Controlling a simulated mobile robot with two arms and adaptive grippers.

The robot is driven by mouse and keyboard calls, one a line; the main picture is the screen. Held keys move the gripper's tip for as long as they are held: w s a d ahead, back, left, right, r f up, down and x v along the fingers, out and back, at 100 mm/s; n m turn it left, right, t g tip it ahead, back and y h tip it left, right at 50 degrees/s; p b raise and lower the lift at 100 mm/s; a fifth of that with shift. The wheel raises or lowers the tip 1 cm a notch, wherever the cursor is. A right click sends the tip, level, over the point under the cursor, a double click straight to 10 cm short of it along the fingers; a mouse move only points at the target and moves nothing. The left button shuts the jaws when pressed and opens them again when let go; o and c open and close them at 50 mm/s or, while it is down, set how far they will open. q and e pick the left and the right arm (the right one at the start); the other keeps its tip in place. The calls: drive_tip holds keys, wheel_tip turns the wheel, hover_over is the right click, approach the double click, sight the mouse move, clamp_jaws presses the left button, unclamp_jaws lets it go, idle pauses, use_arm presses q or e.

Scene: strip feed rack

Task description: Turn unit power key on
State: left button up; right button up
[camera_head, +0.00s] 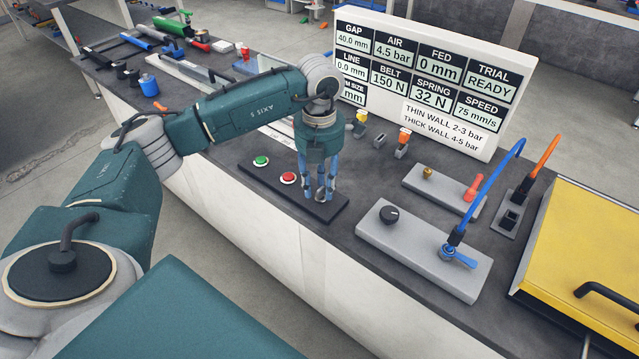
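My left gripper (318,192) points straight down over the right part of a black button plate (262,178) near the bench's front edge. Its blue-grey fingers hang close to the plate. I cannot tell whether they are open or shut on something. The plate carries a green button (261,161) and a red button (288,178), both left of the gripper. No power key is visible; the plate's surface under the fingers is hidden. My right gripper is not in view.
Right of the gripper is a grey box (410,252) with a black knob (389,214) and blue lever (457,257). Behind stand a smaller grey block (445,192) and the white display board (425,85). A yellow cover (590,245) is at far right.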

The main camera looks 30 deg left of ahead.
use_arm(q)
wheel_tip(320, 180, up, 12)
idle(0.4)
drive_tip(key=shift+f, duration=0.15)
idle(0.3)
